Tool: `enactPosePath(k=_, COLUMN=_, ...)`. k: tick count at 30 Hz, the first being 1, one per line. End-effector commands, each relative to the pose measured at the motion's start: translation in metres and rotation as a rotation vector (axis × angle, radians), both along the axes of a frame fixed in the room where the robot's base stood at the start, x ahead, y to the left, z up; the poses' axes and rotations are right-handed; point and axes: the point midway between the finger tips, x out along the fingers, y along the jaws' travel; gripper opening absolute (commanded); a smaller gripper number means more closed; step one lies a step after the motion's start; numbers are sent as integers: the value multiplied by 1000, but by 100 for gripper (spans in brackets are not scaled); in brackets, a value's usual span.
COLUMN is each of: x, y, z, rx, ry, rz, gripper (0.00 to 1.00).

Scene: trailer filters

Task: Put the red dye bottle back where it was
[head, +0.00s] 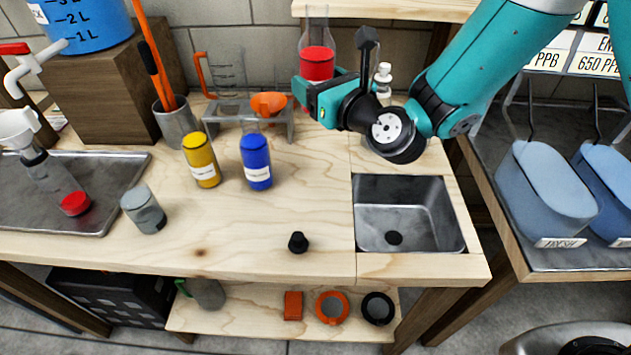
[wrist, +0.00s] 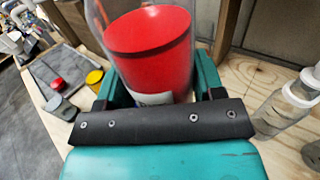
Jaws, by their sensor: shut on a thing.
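The red dye bottle (head: 317,62) is clear with red contents, upright at the back of the bench. Its red body and part of a white label also show in the wrist view (wrist: 150,45). My gripper (head: 318,98) is shut around its lower part, which the jaws partly hide. I cannot tell whether its base touches anything. A yellow dye bottle (head: 201,160) and a blue dye bottle (head: 256,162) stand upright on the bench, left of and nearer than my gripper.
A stand with an orange funnel (head: 269,104) is just left of my gripper. A sink (head: 405,190) is at right, a metal tray (head: 100,165) at left. A grey jar (head: 143,208) and a black stopper (head: 298,242) sit in front. The bench between blue bottle and sink is clear.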

Motion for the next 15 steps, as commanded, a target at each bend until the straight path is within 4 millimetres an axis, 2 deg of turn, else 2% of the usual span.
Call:
enactPosePath(k=1, x=0, y=0, z=-18, rx=1, ry=2, rz=-2, gripper=27)
enactPosePath(k=3, x=0, y=-1, z=-37, rx=0, ry=3, rz=-2, gripper=27)
enactPosePath(k=15, x=1, y=0, z=-129, rx=1, ry=3, rz=0, gripper=27)
